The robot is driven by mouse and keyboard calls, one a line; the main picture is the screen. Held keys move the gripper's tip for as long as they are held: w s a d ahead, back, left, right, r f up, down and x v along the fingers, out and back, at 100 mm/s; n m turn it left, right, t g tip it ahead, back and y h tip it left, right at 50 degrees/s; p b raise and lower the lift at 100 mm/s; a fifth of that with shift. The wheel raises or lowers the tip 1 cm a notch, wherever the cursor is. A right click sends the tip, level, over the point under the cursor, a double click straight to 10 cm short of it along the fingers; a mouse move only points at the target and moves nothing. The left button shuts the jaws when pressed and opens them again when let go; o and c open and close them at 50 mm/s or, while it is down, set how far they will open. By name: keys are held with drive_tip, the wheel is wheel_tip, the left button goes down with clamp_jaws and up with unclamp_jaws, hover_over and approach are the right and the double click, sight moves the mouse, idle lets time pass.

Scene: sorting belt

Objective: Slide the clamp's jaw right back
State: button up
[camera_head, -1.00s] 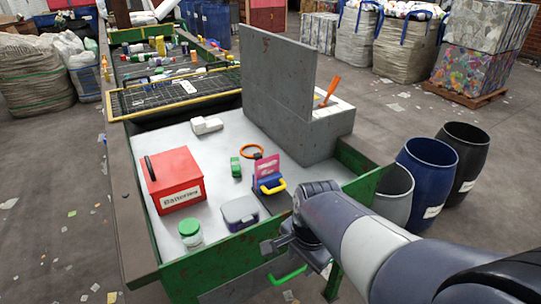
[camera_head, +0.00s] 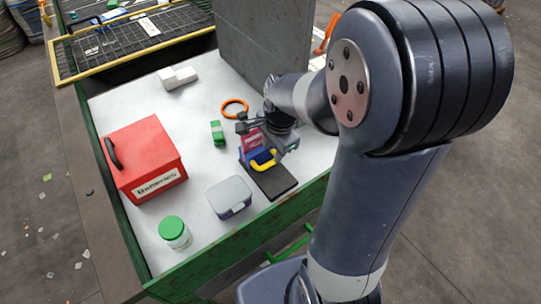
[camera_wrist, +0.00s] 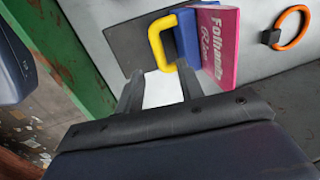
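The clamp is blue with a yellow looped handle (camera_head: 264,161) and stands on a dark base plate (camera_head: 272,182) on the white table. A pink booklet (camera_head: 252,141) with lettering stands upright against its blue part. In the wrist view the yellow handle (camera_wrist: 156,42) is just ahead of my gripper (camera_wrist: 160,80), beside the blue jaw (camera_wrist: 187,37) and the pink booklet (camera_wrist: 218,40). My gripper's two fingers are apart, with white table between them and nothing held. In the head view my gripper (camera_head: 262,128) is over the clamp and partly hides it.
A red battery box (camera_head: 143,158), a green-lidded jar (camera_head: 174,232), a grey case (camera_head: 230,196), a green block (camera_head: 217,133), an orange ring (camera_head: 234,107) and a white piece (camera_head: 177,77) lie around. A grey upright panel (camera_head: 262,45) stands behind. The table has a green edge (camera_head: 240,250).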

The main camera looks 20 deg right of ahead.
sight(270, 163)
drive_tip(key=shift+w+a+f, duration=0.1)
drive_tip(key=shift+w+f, duration=0.15)
drive_tip(key=shift+f, duration=1.2)
drive_tip(key=shift+w+a+f, duration=0.1)
drive_tip(key=shift+w+f, duration=0.1)
drive_tip(key=shift+f, duration=1.2)
drive_tip(key=shift+c, duration=0.5)
clamp_jaws()
